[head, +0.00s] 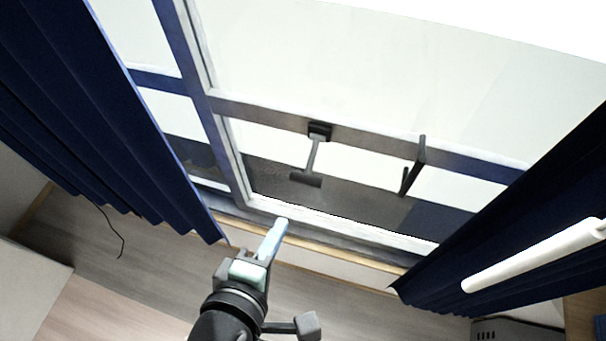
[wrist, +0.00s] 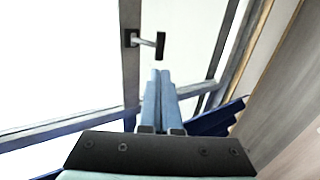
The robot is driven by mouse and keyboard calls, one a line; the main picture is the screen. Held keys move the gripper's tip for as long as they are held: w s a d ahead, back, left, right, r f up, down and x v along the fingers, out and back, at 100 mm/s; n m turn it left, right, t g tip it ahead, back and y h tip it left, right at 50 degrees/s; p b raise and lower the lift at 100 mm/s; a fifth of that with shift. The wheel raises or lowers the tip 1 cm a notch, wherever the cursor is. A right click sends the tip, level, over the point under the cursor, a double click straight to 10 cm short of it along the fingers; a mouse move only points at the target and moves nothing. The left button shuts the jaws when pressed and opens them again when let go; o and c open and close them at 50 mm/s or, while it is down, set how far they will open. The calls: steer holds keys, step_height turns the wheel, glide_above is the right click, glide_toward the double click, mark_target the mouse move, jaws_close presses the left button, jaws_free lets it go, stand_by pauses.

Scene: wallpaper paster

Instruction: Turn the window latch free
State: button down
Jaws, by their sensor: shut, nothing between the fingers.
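The window latch (head: 314,153) is a T-shaped piece on the window's middle rail, with a dark square base, a thin grey stem and a dark crossbar at its lower end. In the wrist view the latch (wrist: 147,41) lies just beyond my fingertips, its stem pointing right and its crossbar upright. My gripper (head: 283,223) has pale blue fingers and is below and left of the latch in the head view. The fingers, also in the wrist view (wrist: 160,73), are shut together and empty. They look apart from the latch.
A dark bar handle (head: 414,167) stands out from the same rail, right of the latch. Dark blue curtains hang on the left (head: 110,130) and right (head: 510,220). A white rod (head: 530,255) crosses the right curtain. The window sill (head: 340,232) runs below the glass.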

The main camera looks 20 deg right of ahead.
mark_target(305, 181)
steer(key=p+x, duration=0.2)
steer(key=x, duration=1.1)
steer(key=shift+w+f+p, duration=0.1)
steer(key=shift+f+p, duration=0.05)
steer(key=shift+p, duration=0.2)
steer(key=f+b, duration=0.1)
steer(key=b, duration=0.1)
steer(key=f+t+b, duration=0.1)
steer(key=b, duration=0.1)
steer(key=shift+w+d+f+h, duration=0.15)
steer(key=shift+w+h, duration=0.05)
steer(key=shift+h, duration=0.1)
steer(key=shift+r+p, duration=0.8)
steer(key=shift+p, duration=0.1)
